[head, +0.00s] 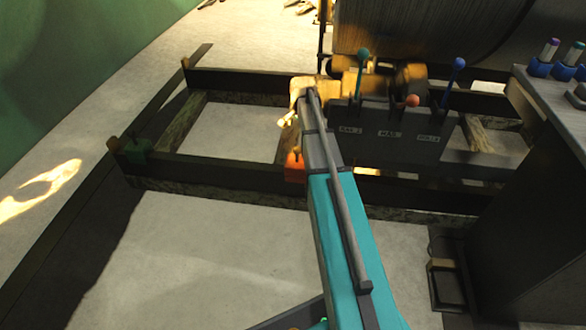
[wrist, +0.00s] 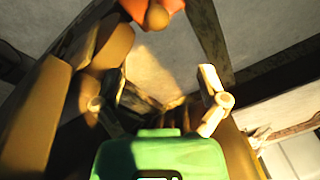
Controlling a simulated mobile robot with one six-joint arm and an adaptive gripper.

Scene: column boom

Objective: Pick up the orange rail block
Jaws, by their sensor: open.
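The orange rail block (head: 295,168) sits on the near dark rail in the head view, partly hidden behind my arm. In the wrist view, an orange piece with a round tan knob, seemingly the same block (wrist: 140,8), is cut off by the top edge. My gripper (wrist: 155,88) is open, with its two tan fingers apart and nothing seen between them. The block lies beyond the fingertips, apart from them. In the head view my gripper is largely hidden by the arm, above and behind the block.
A lever box (head: 390,135) with teal, orange and blue knobs stands right of my arm. A dark console (head: 530,200) stands at right. Pale floor (head: 210,250) lies open in front of the rails.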

